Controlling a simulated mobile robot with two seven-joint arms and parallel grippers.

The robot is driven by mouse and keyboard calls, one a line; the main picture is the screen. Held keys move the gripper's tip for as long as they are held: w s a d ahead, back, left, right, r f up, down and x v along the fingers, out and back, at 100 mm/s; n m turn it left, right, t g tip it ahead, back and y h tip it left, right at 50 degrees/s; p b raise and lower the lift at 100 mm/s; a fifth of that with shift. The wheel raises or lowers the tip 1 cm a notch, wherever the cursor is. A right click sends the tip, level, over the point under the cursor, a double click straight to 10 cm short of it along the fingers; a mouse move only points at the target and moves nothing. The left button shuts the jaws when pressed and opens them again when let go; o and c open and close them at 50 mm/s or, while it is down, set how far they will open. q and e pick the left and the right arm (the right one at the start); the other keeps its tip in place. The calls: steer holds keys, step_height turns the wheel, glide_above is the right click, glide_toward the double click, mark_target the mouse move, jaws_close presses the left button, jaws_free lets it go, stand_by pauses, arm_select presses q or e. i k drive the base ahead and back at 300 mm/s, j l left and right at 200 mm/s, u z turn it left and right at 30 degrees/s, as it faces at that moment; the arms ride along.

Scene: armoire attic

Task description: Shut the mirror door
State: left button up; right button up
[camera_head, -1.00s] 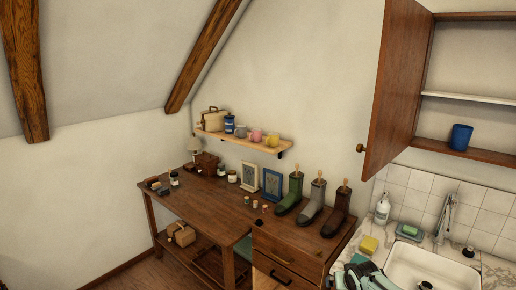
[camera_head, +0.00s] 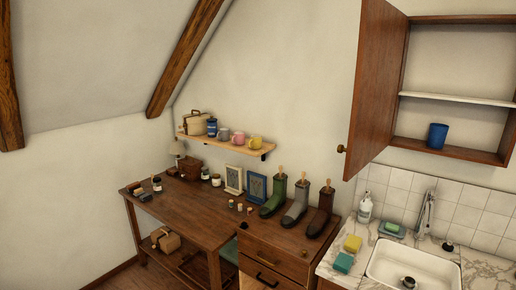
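The cabinet door (camera_head: 376,80) is wooden and stands open, swung out to the left of the wall cabinet. Neither of my grippers is in view.
Below the cabinet are a white sink (camera_head: 415,268) with a faucet (camera_head: 425,212), a soap bottle (camera_head: 365,208) and sponges (camera_head: 352,243). A wooden desk (camera_head: 185,215) and boots (camera_head: 297,205) stand left. A wall shelf (camera_head: 225,146) holds mugs.

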mark_target(383, 27)
steer(key=i+j, duration=0.4)
steer(key=i+j+z, duration=0.6)
steer(key=j, duration=0.25)
steer(key=z, duration=1.25)
